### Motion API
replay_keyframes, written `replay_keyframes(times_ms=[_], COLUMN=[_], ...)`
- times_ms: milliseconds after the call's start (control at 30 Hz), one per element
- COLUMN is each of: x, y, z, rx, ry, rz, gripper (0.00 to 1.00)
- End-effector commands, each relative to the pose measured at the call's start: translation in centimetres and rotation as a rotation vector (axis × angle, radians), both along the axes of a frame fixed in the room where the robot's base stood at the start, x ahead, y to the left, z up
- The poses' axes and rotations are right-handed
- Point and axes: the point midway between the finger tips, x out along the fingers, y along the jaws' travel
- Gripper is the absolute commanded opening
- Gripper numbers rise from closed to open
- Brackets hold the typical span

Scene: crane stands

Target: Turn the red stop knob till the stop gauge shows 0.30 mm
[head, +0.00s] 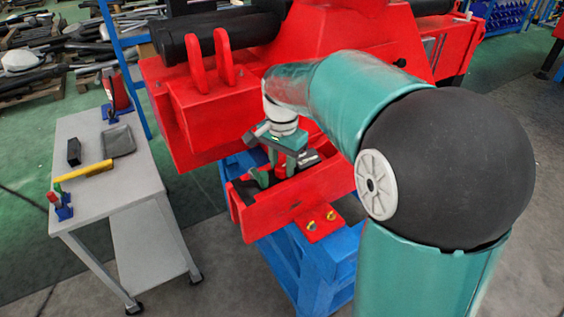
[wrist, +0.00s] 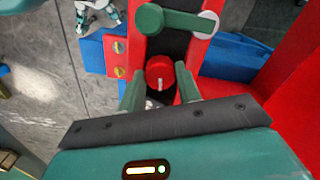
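The red stop knob (wrist: 160,70) shows in the wrist view as a round cap with a pale mark on its near side. It sits over a dark recess in the red bracket. My gripper (wrist: 159,80) is open, with one green finger on each side of the knob and a gap showing on both sides. I cannot tell whether the fingertips are down at the knob's height. I cannot make out the stop gauge in either view.
A green lever (wrist: 178,21) with a grey end crosses the bracket just beyond the knob. A red wall (wrist: 290,80) stands close on the right. A blue stand (head: 300,265) carries the bracket. A grey cart (head: 120,175) with tools stands at left.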

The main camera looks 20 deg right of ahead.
Motion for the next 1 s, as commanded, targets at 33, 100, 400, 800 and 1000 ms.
replay_keyframes(times_ms=[33, 100, 400, 800, 1000], x=[0.00, 0.00, 0.00, 0.00, 0.00], y=[0.00, 0.00, 0.00, -0.01, -0.03], z=[0.02, 0.03, 0.05, 0.08, 0.09], rx=[0.000, 0.000, 0.000, 0.000, 0.000], ry=[0.000, 0.000, 0.000, 0.000, -0.001], rz=[0.000, 0.000, 0.043, 0.308, 0.497], gripper=[0.11, 0.11, 0.11, 0.11, 0.11])
